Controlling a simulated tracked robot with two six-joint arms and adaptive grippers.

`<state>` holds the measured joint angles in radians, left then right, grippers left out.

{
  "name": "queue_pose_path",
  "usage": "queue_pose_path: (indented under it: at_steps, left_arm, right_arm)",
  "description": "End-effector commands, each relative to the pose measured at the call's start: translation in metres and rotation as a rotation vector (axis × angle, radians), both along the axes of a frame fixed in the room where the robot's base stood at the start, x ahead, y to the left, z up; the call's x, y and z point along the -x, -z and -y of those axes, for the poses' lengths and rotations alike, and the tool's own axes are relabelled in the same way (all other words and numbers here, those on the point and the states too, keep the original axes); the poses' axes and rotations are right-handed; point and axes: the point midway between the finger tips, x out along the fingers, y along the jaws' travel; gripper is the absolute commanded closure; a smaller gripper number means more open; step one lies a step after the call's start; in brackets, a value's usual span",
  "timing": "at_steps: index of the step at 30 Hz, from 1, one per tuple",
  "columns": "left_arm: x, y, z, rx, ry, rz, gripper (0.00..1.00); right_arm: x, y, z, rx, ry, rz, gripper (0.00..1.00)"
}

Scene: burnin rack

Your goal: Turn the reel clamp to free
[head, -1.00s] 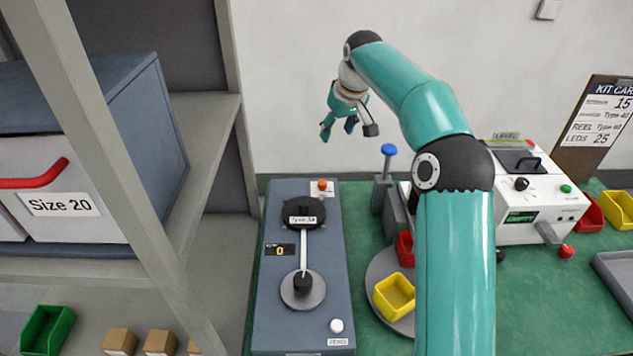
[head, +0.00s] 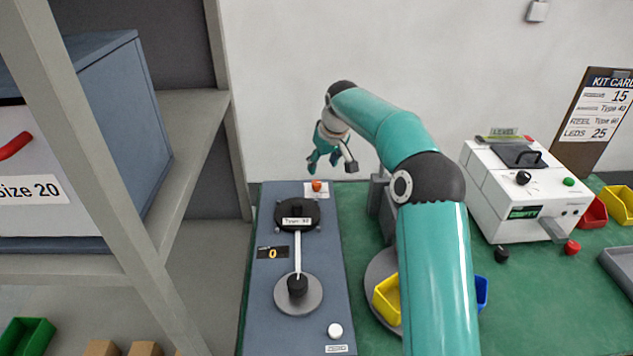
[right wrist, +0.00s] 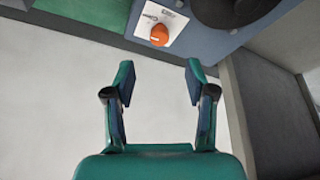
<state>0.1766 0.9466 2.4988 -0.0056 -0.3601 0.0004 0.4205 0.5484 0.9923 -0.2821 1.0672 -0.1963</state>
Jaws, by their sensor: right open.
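The reel clamp appears to be the small orange knob (head: 317,186) on a white label at the far end of the blue-grey reel unit (head: 268,320). The knob also shows in the right wrist view (right wrist: 159,35), beyond the fingertips; the label's print is too small to read. My right gripper (head: 331,165) is open and empty, above and behind the far end of the unit, apart from the knob. Its two spread fingers show in the right wrist view (right wrist: 160,85). My left gripper is in neither view.
A black reel (head: 297,213) labelled Type and a second hub (head: 298,287) sit on the unit, joined by a pale strip. A counter reads 0 (head: 272,253). A white machine (head: 500,180) stands right. A shelf post (head: 90,140) rises left.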

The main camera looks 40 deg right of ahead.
Motion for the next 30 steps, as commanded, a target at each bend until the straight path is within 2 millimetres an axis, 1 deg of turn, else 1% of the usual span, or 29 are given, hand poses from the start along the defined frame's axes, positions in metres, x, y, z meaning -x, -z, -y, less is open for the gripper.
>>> queue_pose_path:
  at_steps: [1, 6, 9, 12, 18, 26, 27, 29, 30]
  left_arm:
    - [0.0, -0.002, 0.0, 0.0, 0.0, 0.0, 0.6]
    - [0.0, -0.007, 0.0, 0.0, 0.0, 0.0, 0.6]
    - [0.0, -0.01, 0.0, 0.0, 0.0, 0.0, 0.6]
    - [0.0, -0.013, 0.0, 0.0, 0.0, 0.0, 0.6]
    - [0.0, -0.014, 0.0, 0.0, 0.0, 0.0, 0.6]
    - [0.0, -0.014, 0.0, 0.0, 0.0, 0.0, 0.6]
    - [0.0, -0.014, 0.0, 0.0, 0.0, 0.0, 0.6]
    - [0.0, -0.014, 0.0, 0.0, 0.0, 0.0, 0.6]
    - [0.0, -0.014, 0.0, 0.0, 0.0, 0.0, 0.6]
  right_arm:
    - [-0.004, 0.011, 0.001, -0.002, 0.0, -0.005, 0.44]
    - [-0.017, 0.044, 0.006, -0.002, 0.001, -0.004, 0.44]
    - [-0.023, 0.06, 0.008, -0.002, 0.001, -0.003, 0.44]
    - [-0.028, 0.072, 0.01, -0.001, 0.001, -0.001, 0.44]
    - [-0.033, 0.085, 0.012, 0.001, 0.001, 0.001, 0.44]
    - [-0.034, 0.087, 0.012, 0.001, 0.001, 0.001, 0.44]
    - [-0.034, 0.087, 0.012, 0.001, 0.001, 0.001, 0.46]
    - [-0.034, 0.087, 0.012, 0.001, 0.001, 0.001, 0.56]
    - [-0.034, 0.087, 0.012, 0.001, 0.001, 0.001, 0.63]
